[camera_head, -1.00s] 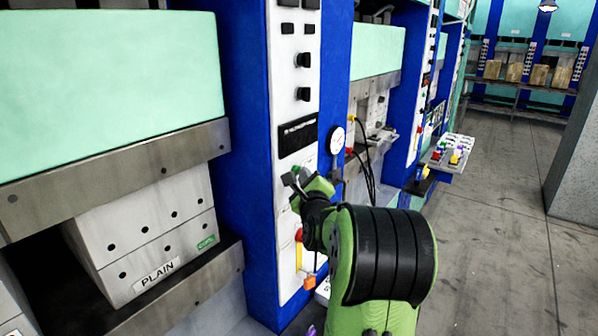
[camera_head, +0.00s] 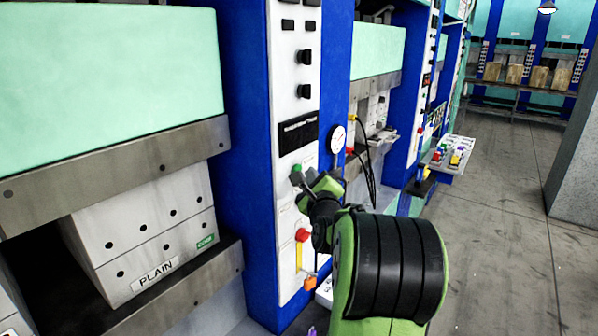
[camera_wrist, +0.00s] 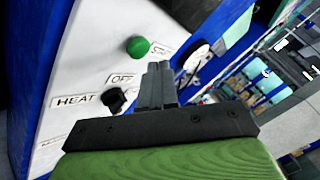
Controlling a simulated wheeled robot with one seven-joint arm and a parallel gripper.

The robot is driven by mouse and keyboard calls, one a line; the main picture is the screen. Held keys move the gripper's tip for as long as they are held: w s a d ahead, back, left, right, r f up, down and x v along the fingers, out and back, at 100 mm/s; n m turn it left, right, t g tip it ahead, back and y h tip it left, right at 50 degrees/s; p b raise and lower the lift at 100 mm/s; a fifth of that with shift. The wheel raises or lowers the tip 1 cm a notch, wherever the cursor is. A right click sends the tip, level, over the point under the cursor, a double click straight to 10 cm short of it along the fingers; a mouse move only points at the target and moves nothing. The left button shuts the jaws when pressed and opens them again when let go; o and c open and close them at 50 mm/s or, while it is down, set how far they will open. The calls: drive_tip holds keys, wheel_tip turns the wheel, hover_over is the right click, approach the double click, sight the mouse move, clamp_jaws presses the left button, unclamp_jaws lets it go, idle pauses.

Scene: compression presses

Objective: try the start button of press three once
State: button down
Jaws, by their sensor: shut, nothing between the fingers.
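A round green button (camera_head: 297,169) sits on the white control panel (camera_head: 293,105) of the blue press. In the wrist view the green button (camera_wrist: 138,47) stands out from the panel, with a partly hidden label beside it starting "ST". My gripper (camera_head: 299,181) is shut and empty, close in front of the panel just below the green button. In the wrist view its fingertips (camera_wrist: 158,68) are to the right of and slightly below the button and appear apart from it. No press number is readable.
Below are a red button (camera_head: 302,235) and an orange padlock (camera_head: 310,284). A black knob (camera_wrist: 113,98) sits near the labels OFF and HEAT. A gauge (camera_head: 337,139) and cables are to the right. A mould marked PLAIN (camera_head: 150,250) is at left. The floor at right is clear.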

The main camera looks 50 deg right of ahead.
drive_tip(key=s+b, duration=0.1)
drive_tip(key=s, duration=0.1)
drive_tip(key=s+b, duration=0.1)
drive_tip(key=s, duration=0.1)
drive_tip(key=shift+s+d, duration=0.2)
drive_tip(key=shift+s, duration=0.15)
idle(0.6)
